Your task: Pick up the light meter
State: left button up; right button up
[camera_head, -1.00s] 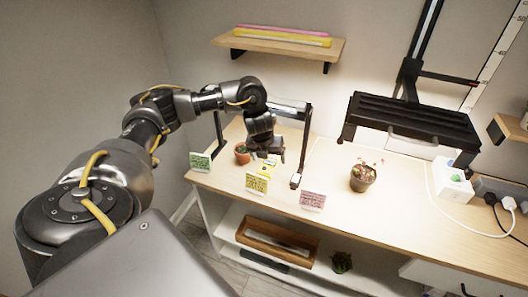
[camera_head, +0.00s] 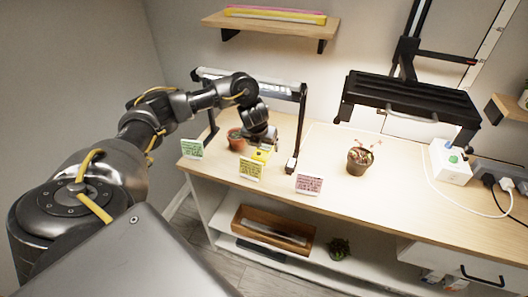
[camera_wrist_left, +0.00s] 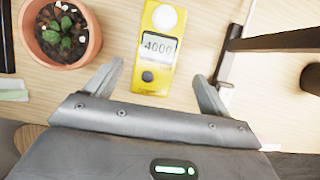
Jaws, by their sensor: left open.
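The light meter (camera_wrist_left: 160,22) is yellow with a white dome and a grey display reading about 4000. It lies on the wooden tabletop, and a small yellow part of it (camera_head: 261,154) shows below my left gripper in the head view. My left gripper (camera_wrist_left: 154,74) is open and empty. In the left wrist view its fingertips are on either side of the meter's lower end, with gaps on both sides. Height above the meter is hard to judge. My right gripper is not in view.
A terracotta pot (camera_wrist_left: 88,58) with a small plant stands left of the meter. A black lamp stand (camera_head: 301,120) rises to its right. Green (camera_head: 191,149), yellow (camera_head: 250,169) and pink (camera_head: 308,185) cards line the front edge. A brown pot (camera_head: 358,160) stands farther right.

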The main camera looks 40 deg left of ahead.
aim_at(263, 149)
pick_arm(q)
jog(key=x, duration=0.5)
jog(key=shift+a, duration=0.35)
jog(key=shift+r, duration=0.1)
jog(key=c, duration=1.2)
jog(key=shift+c, duration=0.2)
jog(key=shift+r, duration=0.15)
